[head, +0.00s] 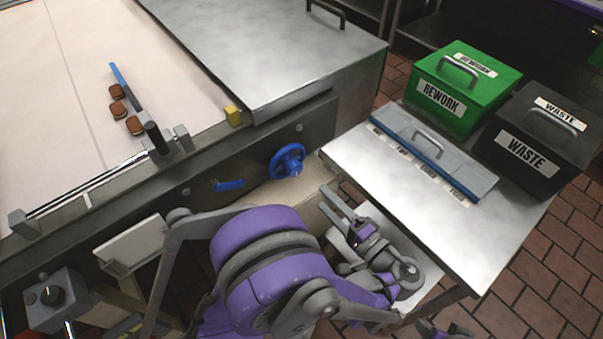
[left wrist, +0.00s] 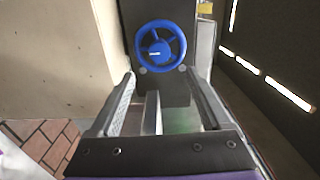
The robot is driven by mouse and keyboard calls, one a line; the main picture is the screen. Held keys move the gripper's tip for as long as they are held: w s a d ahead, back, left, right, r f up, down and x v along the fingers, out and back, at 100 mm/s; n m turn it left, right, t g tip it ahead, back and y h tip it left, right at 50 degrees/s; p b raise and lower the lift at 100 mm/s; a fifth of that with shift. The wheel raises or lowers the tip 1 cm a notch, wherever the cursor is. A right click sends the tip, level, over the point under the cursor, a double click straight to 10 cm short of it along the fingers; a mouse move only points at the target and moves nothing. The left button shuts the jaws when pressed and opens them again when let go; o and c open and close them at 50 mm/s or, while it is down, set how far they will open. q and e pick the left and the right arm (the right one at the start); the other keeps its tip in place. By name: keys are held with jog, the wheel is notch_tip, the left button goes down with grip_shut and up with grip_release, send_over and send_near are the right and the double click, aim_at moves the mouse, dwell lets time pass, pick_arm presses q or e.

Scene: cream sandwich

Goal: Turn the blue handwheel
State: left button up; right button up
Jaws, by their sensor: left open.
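The blue handwheel (head: 287,160) is mounted on the grey side panel of the conveyor machine, below its steel cover. In the left wrist view the handwheel (left wrist: 160,46) faces the camera, with its spokes and hub visible, straight ahead beyond the fingertips. My left gripper (head: 327,199) is open and empty, to the lower right of the wheel in the head view. In the left wrist view its two fingers (left wrist: 159,76) stand wide apart, with the wheel past them and no clear contact.
A blue lever (head: 229,185) sits left of the wheel. A steel table (head: 480,235) with a blue-edged lidded tray (head: 440,158) stands right of my gripper. Green REWORK (head: 466,88) and black WASTE (head: 540,140) bins stand behind it. Brown sandwiches (head: 118,109) lie on the belt.

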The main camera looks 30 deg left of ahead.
aim_at(297, 172)
pick_arm(q)
jog(key=w+a+n, duration=0.1)
jog(key=a+n, duration=0.2)
jog(key=n, duration=0.2)
jog(key=w+a+n+p, duration=0.1)
jog(key=a+n, duration=0.2)
jog(key=n, duration=0.2)
jog(key=w+a+n+p, duration=0.1)
jog(key=w+a+n, duration=0.1)
jog(key=n, duration=0.3)
jog(key=shift+a+f, duration=0.1)
jog(key=shift+a, duration=0.75)
grip_shut()
